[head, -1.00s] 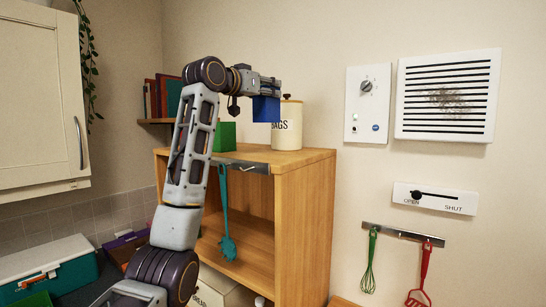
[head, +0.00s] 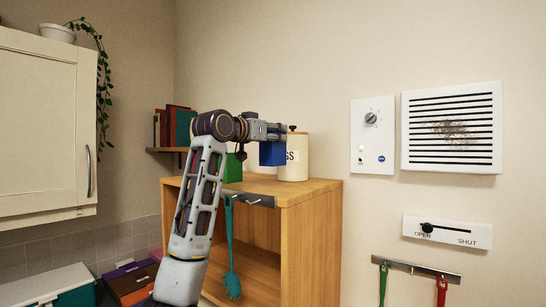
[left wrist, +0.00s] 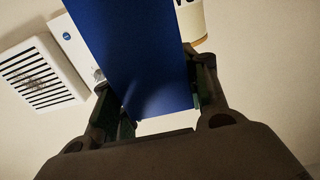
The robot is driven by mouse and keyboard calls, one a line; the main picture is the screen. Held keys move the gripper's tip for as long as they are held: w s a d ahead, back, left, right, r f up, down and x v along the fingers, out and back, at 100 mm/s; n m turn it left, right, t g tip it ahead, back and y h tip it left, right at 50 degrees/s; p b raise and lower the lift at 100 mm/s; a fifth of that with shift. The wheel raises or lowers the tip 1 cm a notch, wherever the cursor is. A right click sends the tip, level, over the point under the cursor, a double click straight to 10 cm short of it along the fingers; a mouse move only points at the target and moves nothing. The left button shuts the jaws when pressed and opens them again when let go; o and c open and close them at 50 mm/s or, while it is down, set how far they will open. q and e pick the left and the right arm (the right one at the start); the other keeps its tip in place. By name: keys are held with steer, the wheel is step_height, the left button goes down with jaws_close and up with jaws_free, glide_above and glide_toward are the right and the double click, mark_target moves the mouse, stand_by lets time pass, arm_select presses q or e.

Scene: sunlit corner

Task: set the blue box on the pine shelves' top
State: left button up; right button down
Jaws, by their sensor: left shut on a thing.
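The blue box (head: 272,154) hangs from my left gripper (head: 280,132), just above the top of the pine shelves (head: 308,191) in the head view. In the left wrist view the blue box (left wrist: 133,50) fills the middle, between the two fingers of my left gripper (left wrist: 155,105), which is shut on it. In the head view the box covers part of the cream canister behind it, and a gap shows between its lower edge and the front edge of the top. My right gripper is not in view.
A cream lidded canister (head: 296,160) and a green box (head: 232,169) stand on the shelves' top. A teal utensil (head: 231,250) hangs from a metal rail (head: 252,198) on the shelves. A vent (head: 451,128) and control panels are on the right wall.

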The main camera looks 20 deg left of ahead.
mark_target(273, 155)
arm_select(q)
steer(key=shift+f, duration=1.15)
steer(key=shift+f+p, duration=0.45)
steer(key=shift+f, duration=1.65)
steer(key=shift+f, duration=0.1)
steer(key=o, duration=1.1)
